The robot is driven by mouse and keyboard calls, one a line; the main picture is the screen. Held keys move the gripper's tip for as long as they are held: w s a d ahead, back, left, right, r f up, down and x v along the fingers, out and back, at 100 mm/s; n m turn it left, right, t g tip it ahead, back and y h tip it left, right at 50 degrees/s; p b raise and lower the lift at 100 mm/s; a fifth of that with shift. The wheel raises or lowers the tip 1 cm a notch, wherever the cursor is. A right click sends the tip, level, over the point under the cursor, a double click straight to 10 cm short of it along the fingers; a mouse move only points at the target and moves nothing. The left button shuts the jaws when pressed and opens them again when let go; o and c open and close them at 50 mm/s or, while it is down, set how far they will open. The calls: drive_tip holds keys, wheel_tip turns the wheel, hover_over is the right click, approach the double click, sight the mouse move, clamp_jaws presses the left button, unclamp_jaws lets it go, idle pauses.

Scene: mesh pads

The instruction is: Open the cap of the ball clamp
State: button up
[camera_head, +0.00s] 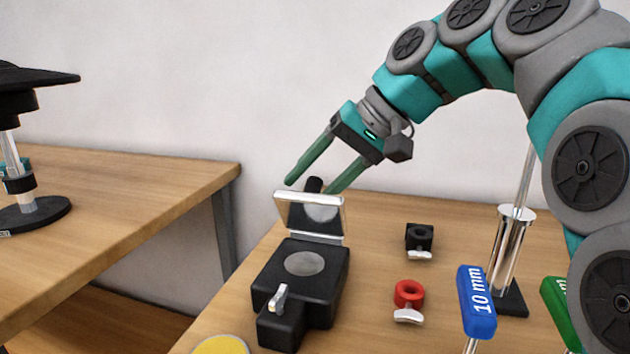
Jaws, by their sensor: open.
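The ball clamp (299,290) is a black block with a round grey disc on its top and a small metal latch (278,298) at its front. Its cap (310,214) stands raised at the rear edge, tilted back, with a silver rim and a round grey patch on its inner face. My gripper (311,186) is open, with its two green fingers pointing down to the left just behind and above the cap. A short black knob shows between the fingers at the cap's top edge. The right fingertip is partly hidden by the cap; I cannot tell if either finger touches it.
On the table to the right are a black ring clamp (419,241), a red ring clamp (409,297), a blue 10 mm tool (478,303), a green handle (559,310) and a metal post (511,250). A yellow disc (221,345) lies at the front. Another table (120,190) stands left across a gap.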

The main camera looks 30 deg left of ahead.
drive_tip(key=shift+w+d+r, duration=0.1)
drive_tip(key=shift+d+r, duration=0.2)
drive_tip(key=shift+r, duration=0.05)
drive_tip(key=w+d, duration=0.3)
drive_tip(key=d, duration=0.8)
drive_tip(key=shift+d, duration=0.4)
drive_tip(key=shift+r, duration=0.1)
